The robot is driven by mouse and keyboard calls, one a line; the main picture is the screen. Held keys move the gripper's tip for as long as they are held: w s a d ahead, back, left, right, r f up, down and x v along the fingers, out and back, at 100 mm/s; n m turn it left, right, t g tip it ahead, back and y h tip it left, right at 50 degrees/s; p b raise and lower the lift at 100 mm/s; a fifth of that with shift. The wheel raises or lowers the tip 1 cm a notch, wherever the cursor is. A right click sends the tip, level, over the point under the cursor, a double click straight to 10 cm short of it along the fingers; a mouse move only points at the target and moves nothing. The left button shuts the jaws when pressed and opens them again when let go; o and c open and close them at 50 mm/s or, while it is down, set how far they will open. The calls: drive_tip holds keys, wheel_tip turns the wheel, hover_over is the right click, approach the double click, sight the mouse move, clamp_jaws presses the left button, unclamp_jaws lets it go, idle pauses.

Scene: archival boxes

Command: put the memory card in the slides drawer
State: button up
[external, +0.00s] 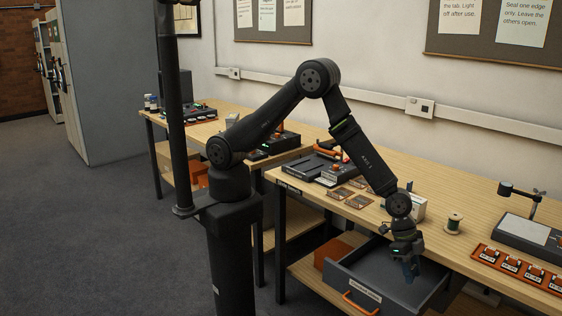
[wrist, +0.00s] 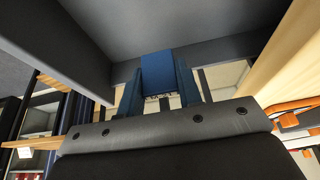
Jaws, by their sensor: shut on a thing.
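The dark grey drawer (external: 345,275) is pulled out from the bench, with an orange handle and a white label too small to read. My gripper (external: 410,272) points down over its open interior, near the bench-side end. In the wrist view my gripper (wrist: 158,90) has two blue fingers shut on a flat blue piece, which I take as the memory card (wrist: 158,70). Grey drawer walls (wrist: 215,50) show around and beyond it. I cannot tell whether the card touches the drawer floor. In the external view the card is too small to make out clearly.
An orange tray (external: 515,268) with several labelled pieces lies at right, near a lamp stand (external: 535,205).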

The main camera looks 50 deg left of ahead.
drive_tip(key=w, duration=0.1)
drive_tip(key=w+f, duration=0.2)
drive_tip(key=shift+w+d, duration=0.2)
drive_tip(key=shift+d, duration=0.15)
drive_tip(key=shift+f, duration=2)
drive_tip(key=shift+f, duration=0.2)
drive_tip(key=o, duration=1)
drive_tip(key=shift+c, duration=0.2)
drive_tip(key=shift+r, duration=0.1)
drive_tip(key=v, duration=1.2)
